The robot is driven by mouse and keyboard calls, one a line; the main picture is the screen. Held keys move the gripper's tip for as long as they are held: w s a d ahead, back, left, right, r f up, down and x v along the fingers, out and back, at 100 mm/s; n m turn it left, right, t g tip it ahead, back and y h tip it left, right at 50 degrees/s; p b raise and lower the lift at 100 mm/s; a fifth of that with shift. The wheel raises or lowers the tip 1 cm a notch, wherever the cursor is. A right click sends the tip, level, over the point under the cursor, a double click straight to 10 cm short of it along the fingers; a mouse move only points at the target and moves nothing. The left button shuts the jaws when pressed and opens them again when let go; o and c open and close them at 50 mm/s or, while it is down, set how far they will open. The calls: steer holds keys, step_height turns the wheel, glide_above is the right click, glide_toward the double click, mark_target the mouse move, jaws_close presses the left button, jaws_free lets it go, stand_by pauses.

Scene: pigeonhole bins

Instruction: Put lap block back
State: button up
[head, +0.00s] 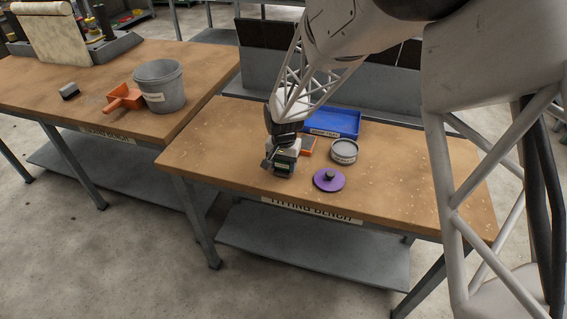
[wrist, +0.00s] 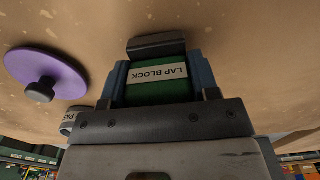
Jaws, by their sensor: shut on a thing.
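The lap block (wrist: 158,90) is green with a white label reading LAP BLOCK in the wrist view. My gripper (wrist: 158,82) is shut on it, with a blue-grey finger on each side and a dark piece across its far end. In the head view my gripper (head: 281,162) is over the front middle of the fitting bench (head: 215,150), and the block is mostly hidden by it. I cannot tell whether the block touches the bench top. A blue tray (head: 345,121) with a white label lies behind, to the right.
A purple disc with a dark knob (head: 328,180) and a round grey tin (head: 344,150) are right of my gripper. An orange-edged block (head: 308,146) sits close behind it. The left bench holds a grey bucket (head: 161,85), an orange scoop (head: 124,98) and a dark block (head: 69,91).

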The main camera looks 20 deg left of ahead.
steer(key=shift+f, duration=0.25)
steer(key=o, duration=0.9)
steer(key=shift+o, duration=0.3)
steer(key=o, duration=0.5)
steer(key=shift+r, duration=0.1)
steer(key=shift+r, duration=3.9)
